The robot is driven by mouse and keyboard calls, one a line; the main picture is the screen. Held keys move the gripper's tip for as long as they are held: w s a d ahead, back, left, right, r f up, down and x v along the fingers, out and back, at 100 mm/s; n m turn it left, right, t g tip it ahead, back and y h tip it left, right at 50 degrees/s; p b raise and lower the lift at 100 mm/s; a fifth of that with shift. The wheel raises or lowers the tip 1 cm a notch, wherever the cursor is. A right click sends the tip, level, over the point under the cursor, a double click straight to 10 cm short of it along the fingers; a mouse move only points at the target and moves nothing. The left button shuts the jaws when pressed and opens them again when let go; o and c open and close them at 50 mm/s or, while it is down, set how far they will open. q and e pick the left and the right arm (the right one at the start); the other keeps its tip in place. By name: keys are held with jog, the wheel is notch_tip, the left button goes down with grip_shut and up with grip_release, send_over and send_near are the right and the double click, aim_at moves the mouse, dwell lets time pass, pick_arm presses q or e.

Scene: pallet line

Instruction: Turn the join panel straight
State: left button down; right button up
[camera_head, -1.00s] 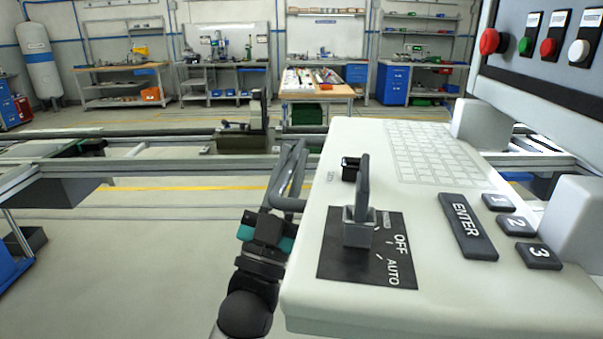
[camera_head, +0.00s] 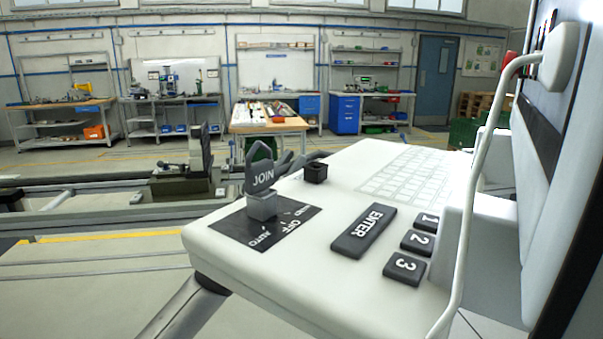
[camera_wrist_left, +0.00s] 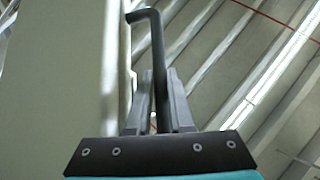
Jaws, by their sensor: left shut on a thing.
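The join panel (camera_head: 400,170) is a pale console with a keyboard, an ENTER key, number keys and a grey JOIN switch (camera_head: 262,178) over an OFF/AUTO plate. It stands at an angle in the head view, its front corner pointing left. My left gripper (camera_wrist_left: 158,90) is shut around a dark bent handle bar (camera_wrist_left: 152,35) in the left wrist view, beside a pale surface that looks like the panel's side. In the head view, grey finger-like tips (camera_head: 286,159) show behind the switch; the rest of this gripper is hidden by the panel. My right gripper is not in view.
A pale cable (camera_head: 466,210) hangs in front of the upright cabinet (camera_head: 560,180) at the right. A rail line (camera_head: 100,215) crosses at the left. Workbenches, such as one with a wooden top (camera_head: 265,126), stand far back. Open floor (camera_head: 90,290) lies at the lower left.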

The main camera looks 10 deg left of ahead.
pick_arm(q)
jog(key=shift+w+d, duration=0.15)
jog(key=shift+w, duration=0.4)
jog(key=shift+w+g+h, duration=0.1)
jog(key=shift+g+h, duration=0.2)
jog(key=shift+h, duration=0.1)
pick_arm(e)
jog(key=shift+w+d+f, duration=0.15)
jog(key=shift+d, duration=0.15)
pick_arm(q)
jog(key=shift+d, duration=0.1)
jog(key=c, duration=0.8)
grip_release()
jog(key=shift+f, duration=0.1)
jog(key=v, duration=1.5)
jog(key=shift+b, duration=0.3)
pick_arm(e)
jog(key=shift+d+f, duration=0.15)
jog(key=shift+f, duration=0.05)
